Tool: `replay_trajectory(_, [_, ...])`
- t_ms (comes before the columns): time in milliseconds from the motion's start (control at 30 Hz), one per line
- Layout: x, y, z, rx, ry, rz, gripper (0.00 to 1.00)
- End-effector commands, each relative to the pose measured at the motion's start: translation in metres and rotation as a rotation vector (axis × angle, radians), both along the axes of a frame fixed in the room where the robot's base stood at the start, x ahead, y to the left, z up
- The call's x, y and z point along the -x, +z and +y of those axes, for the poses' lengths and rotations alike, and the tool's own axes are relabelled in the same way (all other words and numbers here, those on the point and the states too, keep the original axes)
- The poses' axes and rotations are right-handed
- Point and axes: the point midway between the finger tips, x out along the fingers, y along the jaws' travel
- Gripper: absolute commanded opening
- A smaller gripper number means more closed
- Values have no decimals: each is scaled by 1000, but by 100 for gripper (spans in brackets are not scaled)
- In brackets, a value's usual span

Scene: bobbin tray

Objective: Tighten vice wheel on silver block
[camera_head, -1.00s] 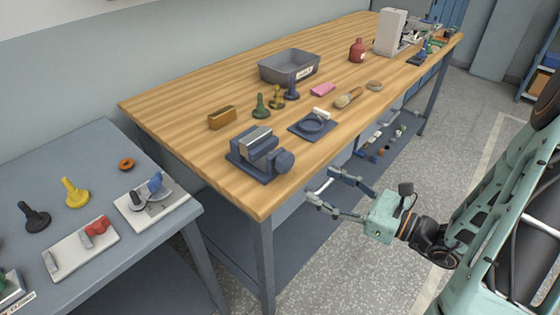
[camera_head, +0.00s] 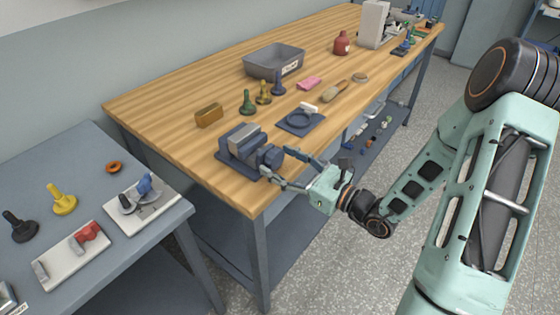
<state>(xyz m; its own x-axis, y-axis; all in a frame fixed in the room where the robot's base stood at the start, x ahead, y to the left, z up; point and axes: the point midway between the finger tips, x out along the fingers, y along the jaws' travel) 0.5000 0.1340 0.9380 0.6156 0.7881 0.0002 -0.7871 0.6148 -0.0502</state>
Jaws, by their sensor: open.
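The small blue vice (camera_head: 232,155) stands near the front corner of the wooden bench. The silver block (camera_head: 244,138) sits in its jaws. The vice wheel (camera_head: 270,157) is a dark blue round knob on the vice's right end. My gripper (camera_head: 276,161) is open, with its two fingers reaching in from the right, one on each side of the wheel in the picture. I cannot tell whether the fingers touch the wheel.
On the wooden bench (camera_head: 180,92), a blue plate with a ring (camera_head: 300,120) lies just behind my gripper. Green (camera_head: 248,103), yellow and blue knobs, a brass block (camera_head: 209,115) and a grey bin (camera_head: 273,63) stand farther back. A grey table (camera_head: 75,185) holds other fixtures at left.

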Motion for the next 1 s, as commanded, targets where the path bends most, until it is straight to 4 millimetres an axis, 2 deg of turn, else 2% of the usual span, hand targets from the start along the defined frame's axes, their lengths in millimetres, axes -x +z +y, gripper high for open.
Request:
replay_trajectory(300, [-2, 0, 2, 1, 0, 1, 59])
replay_trajectory(700, [-2, 0, 2, 0, 0, 0, 17])
replay_trajectory(1000, [-1, 2, 2, -31, 0, 42, 17])
